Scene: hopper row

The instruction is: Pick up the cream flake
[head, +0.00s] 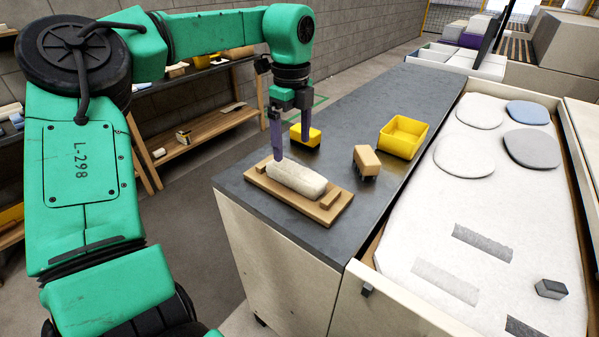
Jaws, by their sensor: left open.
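A cream, rough-surfaced oblong piece, which I take as the cream flake (297,180), lies on a wooden board (328,212) with small raised blocks near its ends. The board rests on the dark grey counter top. My left gripper (279,157) is open and points down, its fingertips at the far left end of the flake. I cannot tell whether they touch it. My right gripper is not in view.
On the counter (378,115) are a small yellow block with a dark underside (305,136), a tan-topped brush-like block (367,161) and an open yellow bin (403,137). A pale bed (480,220) with round pads (463,155) and grey strips lies right.

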